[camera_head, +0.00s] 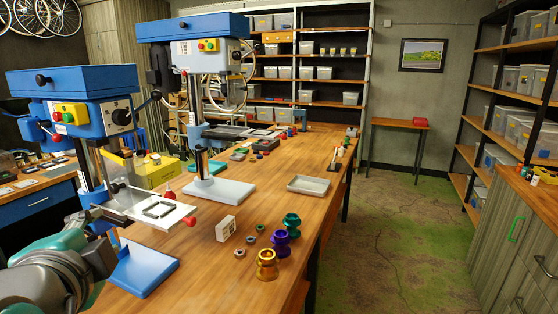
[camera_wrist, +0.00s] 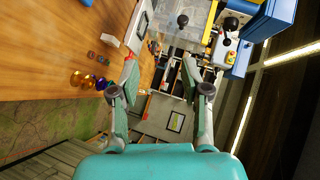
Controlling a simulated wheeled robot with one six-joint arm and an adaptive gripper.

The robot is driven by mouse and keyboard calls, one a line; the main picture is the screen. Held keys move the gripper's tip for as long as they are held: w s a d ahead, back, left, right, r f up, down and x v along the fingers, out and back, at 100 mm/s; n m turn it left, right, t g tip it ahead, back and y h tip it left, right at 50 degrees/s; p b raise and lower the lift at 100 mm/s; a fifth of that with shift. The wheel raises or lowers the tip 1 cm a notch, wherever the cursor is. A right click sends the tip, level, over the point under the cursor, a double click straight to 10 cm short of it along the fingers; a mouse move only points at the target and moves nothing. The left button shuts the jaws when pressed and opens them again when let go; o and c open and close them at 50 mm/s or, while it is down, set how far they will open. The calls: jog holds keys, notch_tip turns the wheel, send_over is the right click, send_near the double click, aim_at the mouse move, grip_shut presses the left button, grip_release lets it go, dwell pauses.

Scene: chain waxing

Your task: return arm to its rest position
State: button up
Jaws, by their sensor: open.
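My arm enters the camera_head view at the lower left, close to the front blue drill press (camera_head: 75,95). In the camera_wrist view, my gripper (camera_wrist: 160,78) has its two fingers spread apart, with nothing held between them. The picture there is turned, with the wooden workbench (camera_wrist: 50,50) on the left and a drill press (camera_wrist: 228,45) at the upper right. The fingertips point toward the area by the drill press. I cannot tell from the pictures whether any part of my gripper touches the press.
The workbench carries gold (camera_head: 266,264), purple (camera_head: 281,243) and green (camera_head: 292,225) spool-like parts, a white box (camera_head: 225,228) and a shallow grey tray (camera_head: 309,185). A second drill press (camera_head: 200,60) stands behind. The floor (camera_head: 410,230) right of the bench is clear.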

jog(key=w+d+f+n, duration=0.3)
jog(key=d+f, duration=0.2)
jog(key=f, duration=0.5)
jog(key=w+d+f+n, duration=0.25)
jog(key=d+f, duration=0.25)
jog(key=f, duration=0.6)
jog(key=s+d+f+n+h, duration=0.1)
jog(key=s+d+f+n, duration=0.35)
jog(key=d+f, duration=1.1)
jog(key=s+d+f+n+h, duration=0.1)
jog(key=s+d+f, duration=0.35)
jog(key=s, duration=0.35)
jog(key=s+d+f, duration=0.3)
jog(key=s+d, duration=0.3)
jog(key=s, duration=0.1)
jog(key=s+d+r+h, duration=0.1)
jog(key=s+d, duration=0.2)
jog(key=s, duration=0.6)
jog(key=s+d+r+h, duration=0.2)
jog(key=s+d, duration=0.1)
jog(key=s, duration=0.5)
jog(key=shift+s+d+r+n+t, duration=0.15)
jog(key=shift+s+d+n+t, duration=0.15)
jog(key=shift+s+d+t, duration=0.1)
